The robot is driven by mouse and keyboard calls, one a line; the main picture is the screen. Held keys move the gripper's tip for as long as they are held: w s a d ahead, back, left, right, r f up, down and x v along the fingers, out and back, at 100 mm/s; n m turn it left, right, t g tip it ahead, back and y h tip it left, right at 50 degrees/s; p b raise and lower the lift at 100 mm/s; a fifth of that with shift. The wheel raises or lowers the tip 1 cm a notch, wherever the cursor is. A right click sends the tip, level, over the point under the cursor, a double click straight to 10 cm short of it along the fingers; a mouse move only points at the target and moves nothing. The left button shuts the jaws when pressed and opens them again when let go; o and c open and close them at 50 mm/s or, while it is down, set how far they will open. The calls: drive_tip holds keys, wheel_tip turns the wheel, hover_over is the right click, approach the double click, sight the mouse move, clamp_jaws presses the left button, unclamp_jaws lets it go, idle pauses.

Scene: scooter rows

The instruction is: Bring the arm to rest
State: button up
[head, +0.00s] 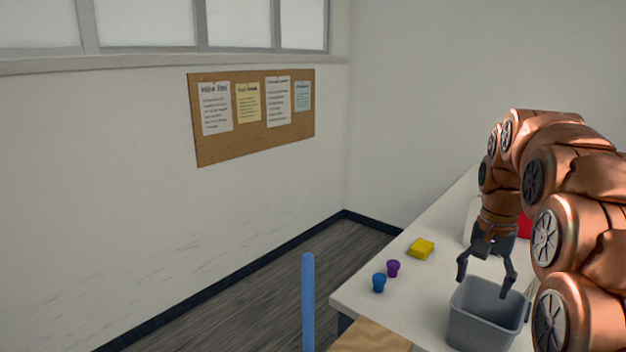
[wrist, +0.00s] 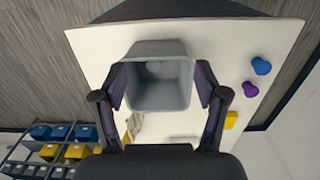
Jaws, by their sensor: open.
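My copper-coloured arm reaches over the white table from the right in the head view. My gripper (head: 484,276) points down with its fingers spread, above and just behind the grey bin (head: 478,330). In the wrist view my gripper (wrist: 160,97) is open and empty, and the open bin (wrist: 158,50) shows between its two fingers. A small pale round thing lies inside the bin; I cannot tell what it is.
On the table (head: 358,290) stand a blue cup-like piece (head: 379,283), a purple one (head: 393,268) and a yellow block (head: 421,249). A red thing (head: 524,227) is partly hidden behind my arm. A blue post (head: 308,302) rises in front. Shelves with bins (wrist: 60,145) show in the wrist view.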

drive_tip(key=s+a+f+n, duration=0.2)
drive_tip(key=s+a, duration=0.3)
drive_tip(key=s, duration=0.5)
drive_tip(key=s+a+f+n+g, duration=0.1)
drive_tip(key=s+a+f+n, duration=0.2)
drive_tip(key=s, duration=0.8)
drive_tip(key=s+a+f+n, duration=0.3)
drive_tip(key=s+a+f, duration=0.3)
drive_tip(key=s, duration=0.4)
drive_tip(key=shift+s+a, duration=0.35)
drive_tip(key=shift+a, duration=0.3)
